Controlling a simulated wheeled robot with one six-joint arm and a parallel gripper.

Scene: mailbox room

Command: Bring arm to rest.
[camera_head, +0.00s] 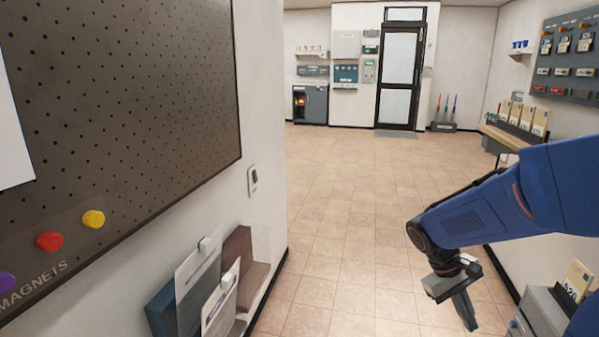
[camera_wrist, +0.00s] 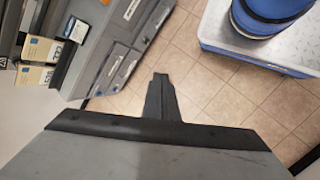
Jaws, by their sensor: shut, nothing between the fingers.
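My gripper (camera_head: 465,309) hangs at the end of my blue arm on the right side of the head view, pointing down over the tiled floor. Its fingers are together with nothing between them. In the wrist view my gripper (camera_wrist: 160,78) shows as one closed dark shape against the floor tiles. The arm reaches in from the right edge, bent down at the wrist. The gripper touches nothing that I can see.
A grey cabinet (camera_head: 541,314) with a labelled box (camera_head: 577,281) stands at the lower right, near the gripper. A pegboard (camera_head: 130,95) with magnets and a wall file holder (camera_head: 245,262) are at left. The middle floor (camera_head: 350,215) is clear toward the door (camera_head: 399,75).

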